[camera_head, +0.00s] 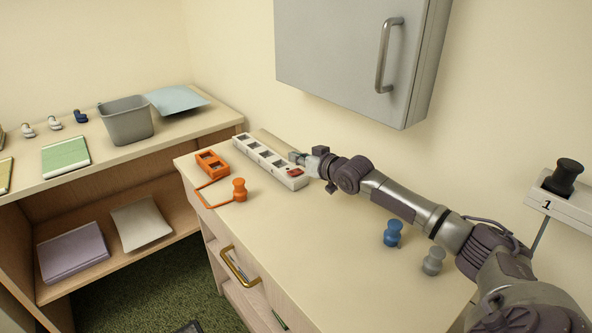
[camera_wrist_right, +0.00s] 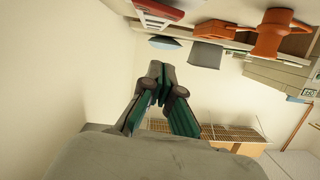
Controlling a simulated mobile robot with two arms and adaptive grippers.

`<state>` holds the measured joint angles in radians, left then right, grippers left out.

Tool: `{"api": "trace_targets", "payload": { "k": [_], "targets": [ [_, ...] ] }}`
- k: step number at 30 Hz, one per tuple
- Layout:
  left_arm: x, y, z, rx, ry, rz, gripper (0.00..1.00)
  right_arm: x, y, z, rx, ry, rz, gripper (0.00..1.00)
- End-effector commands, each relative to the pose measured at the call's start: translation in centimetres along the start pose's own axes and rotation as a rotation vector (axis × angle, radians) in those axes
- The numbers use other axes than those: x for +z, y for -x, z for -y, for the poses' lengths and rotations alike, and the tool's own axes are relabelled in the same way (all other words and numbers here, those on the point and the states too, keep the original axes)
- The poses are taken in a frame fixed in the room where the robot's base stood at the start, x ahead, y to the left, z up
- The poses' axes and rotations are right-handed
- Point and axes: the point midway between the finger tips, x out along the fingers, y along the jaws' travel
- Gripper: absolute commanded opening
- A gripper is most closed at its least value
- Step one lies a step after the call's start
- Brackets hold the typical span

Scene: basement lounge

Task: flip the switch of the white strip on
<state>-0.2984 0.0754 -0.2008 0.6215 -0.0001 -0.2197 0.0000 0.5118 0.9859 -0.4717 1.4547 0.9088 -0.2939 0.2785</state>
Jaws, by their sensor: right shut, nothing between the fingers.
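The white strip (camera_head: 262,158) lies on the cabinet top near the wall, with several dark sockets. Its red switch (camera_head: 295,172) sits at the end nearer my right arm. In the right wrist view, which looks upside down, the strip (camera_wrist_right: 150,24) shows at the top edge with the red switch (camera_wrist_right: 160,10). My right gripper (camera_head: 298,157) is shut and empty, beside the switch end on the wall side. Whether it touches the strip, I cannot tell. Its closed fingers also show in the wrist view (camera_wrist_right: 160,84). My left gripper is not in view.
An orange socket block (camera_head: 211,164) and orange plug (camera_head: 239,190) lie left of the strip. Blue (camera_head: 392,234) and grey (camera_head: 433,261) plugs stand near my right arm. A grey wall cabinet (camera_head: 350,55) hangs above. The middle of the cabinet top (camera_head: 310,235) is clear.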

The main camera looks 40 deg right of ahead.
Motion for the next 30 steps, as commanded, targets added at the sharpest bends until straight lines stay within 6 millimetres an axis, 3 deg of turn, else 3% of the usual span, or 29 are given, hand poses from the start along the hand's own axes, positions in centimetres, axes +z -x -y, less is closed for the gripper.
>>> {"api": "trace_targets", "payload": {
  "k": [3, 9, 30],
  "targets": [
    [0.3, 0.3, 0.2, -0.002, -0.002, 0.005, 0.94, 2.2, -0.3, 0.0, 0.0, -0.002, 0.006, 0.0],
    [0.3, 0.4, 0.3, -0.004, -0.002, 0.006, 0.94, 3.7, -0.7, 0.0, 0.001, -0.001, 0.003, 0.0],
    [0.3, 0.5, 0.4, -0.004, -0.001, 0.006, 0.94, 4.8, -0.9, 0.1, 0.002, 0.004, 0.006, 0.0]
  ]
}}
